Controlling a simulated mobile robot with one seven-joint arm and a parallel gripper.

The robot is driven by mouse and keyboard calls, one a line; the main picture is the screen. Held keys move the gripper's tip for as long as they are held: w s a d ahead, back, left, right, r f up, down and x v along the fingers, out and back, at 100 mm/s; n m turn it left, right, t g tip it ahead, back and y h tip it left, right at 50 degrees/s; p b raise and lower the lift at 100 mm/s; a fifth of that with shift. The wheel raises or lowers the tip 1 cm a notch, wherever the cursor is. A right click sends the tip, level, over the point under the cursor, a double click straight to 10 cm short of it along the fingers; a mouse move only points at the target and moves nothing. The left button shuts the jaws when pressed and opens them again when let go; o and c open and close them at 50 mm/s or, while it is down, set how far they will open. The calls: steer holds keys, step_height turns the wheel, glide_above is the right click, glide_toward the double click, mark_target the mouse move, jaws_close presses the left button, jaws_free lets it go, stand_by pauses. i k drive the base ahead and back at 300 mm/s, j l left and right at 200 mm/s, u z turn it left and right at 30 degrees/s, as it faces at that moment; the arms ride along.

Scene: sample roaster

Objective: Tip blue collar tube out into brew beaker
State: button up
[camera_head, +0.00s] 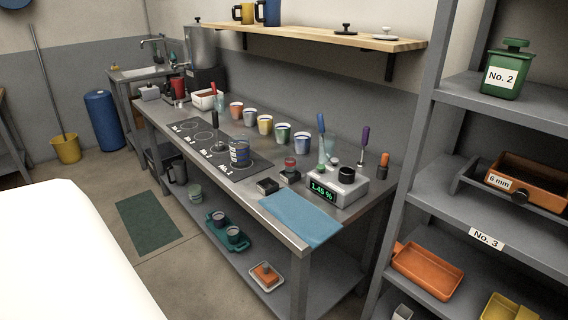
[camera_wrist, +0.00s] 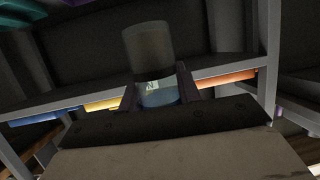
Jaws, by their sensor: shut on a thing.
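In the wrist view, my gripper (camera_wrist: 157,92) is shut on a see-through grey tube (camera_wrist: 148,48) with a blue band and a small pale label low down, between the dark fingers. I take it for the blue collar tube. Its contents cannot be made out. My gripper does not show in the head view. There, a clear vessel with blue markings (camera_head: 240,152) stands on the black panel of the workbench. It may be the brew beaker, but I cannot read a name on it. The distance from the tube to it cannot be told.
On the steel bench, a row of coloured cups (camera_head: 265,124) stands behind the panel. A device with a green display (camera_head: 322,190) and a blue mat (camera_head: 300,217) lie toward the near end. A wooden shelf (camera_head: 310,36) hangs above. A grey rack (camera_head: 450,190) stands at right.

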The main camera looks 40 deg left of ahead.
mark_target(239, 144)
steer(key=k+j+u, duration=0.2)
steer(key=j, duration=0.6)
steer(key=j+u, duration=0.2)
steer(key=j, duration=0.6)
